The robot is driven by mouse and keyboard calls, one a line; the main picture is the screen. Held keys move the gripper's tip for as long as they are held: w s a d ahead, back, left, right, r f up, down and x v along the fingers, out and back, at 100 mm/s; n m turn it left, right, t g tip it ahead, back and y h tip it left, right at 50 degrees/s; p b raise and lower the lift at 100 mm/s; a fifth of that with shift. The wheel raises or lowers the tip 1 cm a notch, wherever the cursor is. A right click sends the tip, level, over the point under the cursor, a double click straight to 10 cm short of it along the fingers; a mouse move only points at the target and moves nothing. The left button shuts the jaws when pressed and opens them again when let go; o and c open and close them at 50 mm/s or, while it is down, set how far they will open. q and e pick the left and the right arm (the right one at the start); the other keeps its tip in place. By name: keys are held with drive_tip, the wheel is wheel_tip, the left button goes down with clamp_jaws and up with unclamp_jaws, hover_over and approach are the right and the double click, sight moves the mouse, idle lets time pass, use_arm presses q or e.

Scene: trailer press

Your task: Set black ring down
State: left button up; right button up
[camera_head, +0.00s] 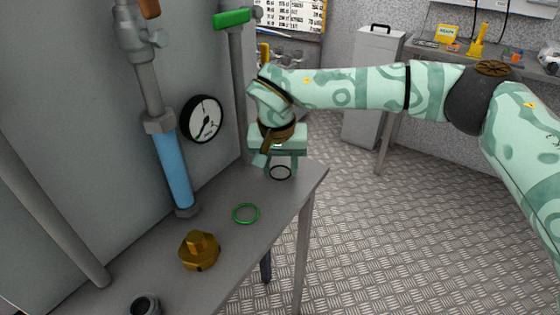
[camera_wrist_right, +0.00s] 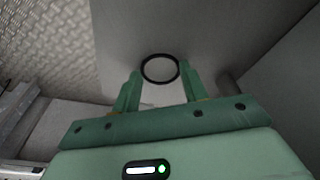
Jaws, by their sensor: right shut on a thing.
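The black ring (camera_head: 280,179) is at the far end of the grey table, between the fingertips of my right gripper (camera_head: 281,170). In the right wrist view the ring (camera_wrist_right: 159,55) sits at the two fingertips, with the grey tabletop behind it. My right gripper is shut on it and points down. The ring looks roughly flat and close to the tabletop. I cannot tell whether it touches the table. My left gripper is not in view.
On the grey table (camera_head: 225,250) lie a green ring (camera_head: 246,213), a brass fitting (camera_head: 199,250) and a dark threaded piece (camera_head: 145,305). A blue pipe (camera_head: 172,170) and a gauge (camera_head: 202,119) stand at the left. Bare tabletop lies between the rings.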

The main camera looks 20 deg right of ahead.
drive_tip(key=o, duration=1)
drive_tip(key=shift+f, duration=0.15)
drive_tip(key=shift+r, duration=0.2)
use_arm(q)
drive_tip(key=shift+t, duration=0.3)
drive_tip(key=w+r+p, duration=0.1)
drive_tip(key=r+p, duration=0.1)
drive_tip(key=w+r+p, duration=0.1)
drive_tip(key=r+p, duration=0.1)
drive_tip(key=p, duration=0.1)
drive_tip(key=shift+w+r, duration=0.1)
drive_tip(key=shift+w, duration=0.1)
use_arm(e)
drive_tip(key=v, duration=1.3)
drive_tip(key=shift+w, duration=0.1)
